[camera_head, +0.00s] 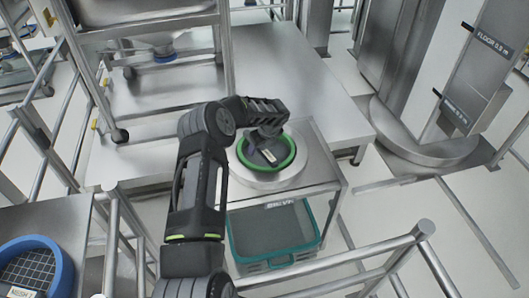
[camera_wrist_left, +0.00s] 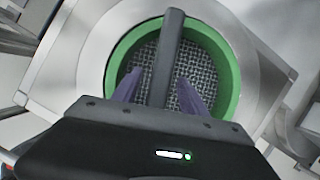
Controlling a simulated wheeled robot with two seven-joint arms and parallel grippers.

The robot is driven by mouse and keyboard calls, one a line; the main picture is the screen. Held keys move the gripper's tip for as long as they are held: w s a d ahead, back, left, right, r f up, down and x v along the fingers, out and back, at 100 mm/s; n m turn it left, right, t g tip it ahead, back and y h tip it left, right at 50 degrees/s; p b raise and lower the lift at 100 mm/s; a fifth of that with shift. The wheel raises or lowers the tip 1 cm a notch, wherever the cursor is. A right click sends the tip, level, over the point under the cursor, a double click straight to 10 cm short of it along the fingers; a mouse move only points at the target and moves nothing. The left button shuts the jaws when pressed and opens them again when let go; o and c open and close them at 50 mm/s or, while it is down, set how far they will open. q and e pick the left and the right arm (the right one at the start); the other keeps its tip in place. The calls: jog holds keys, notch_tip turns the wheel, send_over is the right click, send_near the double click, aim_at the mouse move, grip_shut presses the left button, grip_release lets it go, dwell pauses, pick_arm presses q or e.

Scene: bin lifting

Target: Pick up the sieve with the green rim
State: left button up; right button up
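The sieve with the green rim (camera_head: 291,150) sits on a round plate on top of a steel stand in the head view. In the left wrist view, its green rim (camera_wrist_left: 231,75) circles a grey mesh. My right gripper is not in view.
A teal bin (camera_head: 272,243) sits under the stand. A blue-rimmed sieve (camera_head: 62,265) lies at the lower left. A steel rack (camera_head: 224,50) stands at the back left. Metal rails (camera_head: 370,250) cross the front right. The bench (camera_head: 300,75) behind has clear room.

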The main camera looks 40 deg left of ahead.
pick_arm(q)
grip_shut()
dwell(0.3)
dwell(1.0)
